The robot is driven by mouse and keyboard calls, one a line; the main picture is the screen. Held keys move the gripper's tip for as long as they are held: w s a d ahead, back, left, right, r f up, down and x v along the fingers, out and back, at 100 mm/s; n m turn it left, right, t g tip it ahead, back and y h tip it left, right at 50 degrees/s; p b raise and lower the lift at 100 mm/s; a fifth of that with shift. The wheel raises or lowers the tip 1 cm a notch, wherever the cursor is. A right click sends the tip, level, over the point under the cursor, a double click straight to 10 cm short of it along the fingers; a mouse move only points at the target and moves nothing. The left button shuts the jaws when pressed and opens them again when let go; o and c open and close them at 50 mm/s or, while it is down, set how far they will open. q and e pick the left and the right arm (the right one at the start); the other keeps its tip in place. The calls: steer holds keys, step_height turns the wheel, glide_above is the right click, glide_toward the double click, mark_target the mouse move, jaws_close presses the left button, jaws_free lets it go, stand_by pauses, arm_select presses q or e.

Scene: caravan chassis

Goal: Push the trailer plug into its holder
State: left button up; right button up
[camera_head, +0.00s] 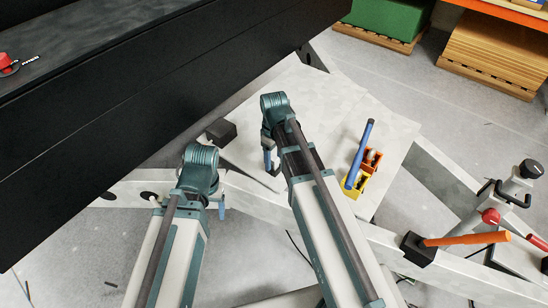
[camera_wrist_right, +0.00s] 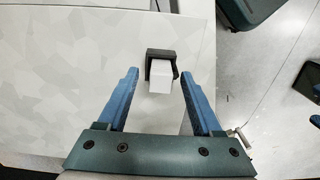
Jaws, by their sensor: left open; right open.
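In the right wrist view a pale block (camera_wrist_right: 160,77) sits against a black U-shaped bracket (camera_wrist_right: 163,54) on a light panel. They may be the trailer plug and its holder, but I cannot tell for sure. My right gripper (camera_wrist_right: 159,73) is open, with one blue finger on each side of the block and a gap to both. In the head view my right gripper (camera_head: 272,160) is over the light panel, partly hidden by its own arm. My left gripper (camera_head: 222,207) is over the chassis beam, mostly hidden behind its wrist; one blue finger shows.
A dark block (camera_head: 221,131) sits left of my right arm. An orange-handled lever (camera_head: 465,239) is on the right. A dark body wall fills the left.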

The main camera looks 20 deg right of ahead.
mark_target(274, 159)
arm_select(q)
step_height(274, 159, up, 12)
steer(key=p, duration=1.1)
steer(key=shift+r+p, duration=0.25)
steer(key=shift+p, duration=0.1)
arm_select(e)
step_height(274, 159, up, 12)
steer(key=shift+r, duration=0.25)
steer(key=shift+s+a, duration=0.1)
